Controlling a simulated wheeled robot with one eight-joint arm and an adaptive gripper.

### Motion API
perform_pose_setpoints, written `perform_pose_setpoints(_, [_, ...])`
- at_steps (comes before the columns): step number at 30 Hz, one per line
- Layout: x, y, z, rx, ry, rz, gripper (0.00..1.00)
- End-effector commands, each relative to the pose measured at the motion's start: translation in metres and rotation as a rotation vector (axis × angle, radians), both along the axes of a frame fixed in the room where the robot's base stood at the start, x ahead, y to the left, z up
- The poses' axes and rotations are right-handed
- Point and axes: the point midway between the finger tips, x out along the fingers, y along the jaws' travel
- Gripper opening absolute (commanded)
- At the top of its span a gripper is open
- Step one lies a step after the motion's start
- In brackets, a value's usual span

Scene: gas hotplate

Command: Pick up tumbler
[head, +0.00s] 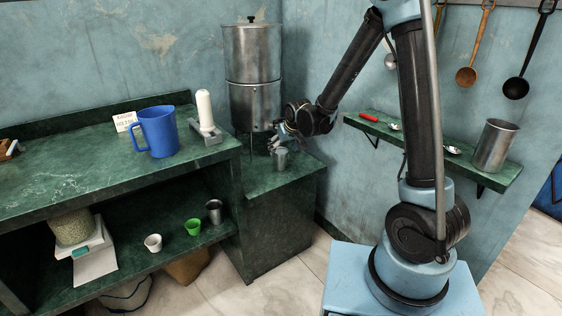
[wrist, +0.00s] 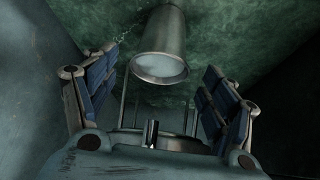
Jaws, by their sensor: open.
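A small metal tumbler (head: 281,158) stands on the low green ledge in front of the steel dispenser. In the wrist view the tumbler (wrist: 158,40) shows ahead of the fingers, its wide round mouth toward the camera. My gripper (head: 283,137) is beside and slightly above it in the head view. In the wrist view my gripper (wrist: 162,72) is open, with one blue-padded finger on each side and nothing held between them. The tumbler lies roughly in line with the gap, nearer the left finger. Whether a finger touches it, I cannot tell.
The steel dispenser (head: 252,75) stands close behind my gripper. A blue jug (head: 157,131) and a white-handled object (head: 205,118) stand on the left counter. Another metal cup (head: 214,211) is on the lower shelf. A larger metal container (head: 495,146) stands on the right wall shelf.

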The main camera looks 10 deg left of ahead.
Motion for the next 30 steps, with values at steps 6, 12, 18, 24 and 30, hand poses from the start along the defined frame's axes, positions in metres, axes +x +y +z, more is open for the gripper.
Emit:
perform_pose_setpoints(6, [0.010, 0.008, -0.020, 0.000, 0.000, 0.000, 0.77])
perform_pose_setpoints(12, [0.014, 0.011, -0.028, 0.000, 0.000, 0.000, 0.77])
perform_pose_setpoints(18, [0.014, 0.011, -0.029, 0.000, 0.000, 0.000, 0.77])
perform_pose_setpoints(24, [0.014, 0.011, -0.029, 0.000, 0.000, 0.000, 0.46])
perform_pose_setpoints(30, [0.014, 0.011, -0.029, 0.000, 0.000, 0.000, 0.17])
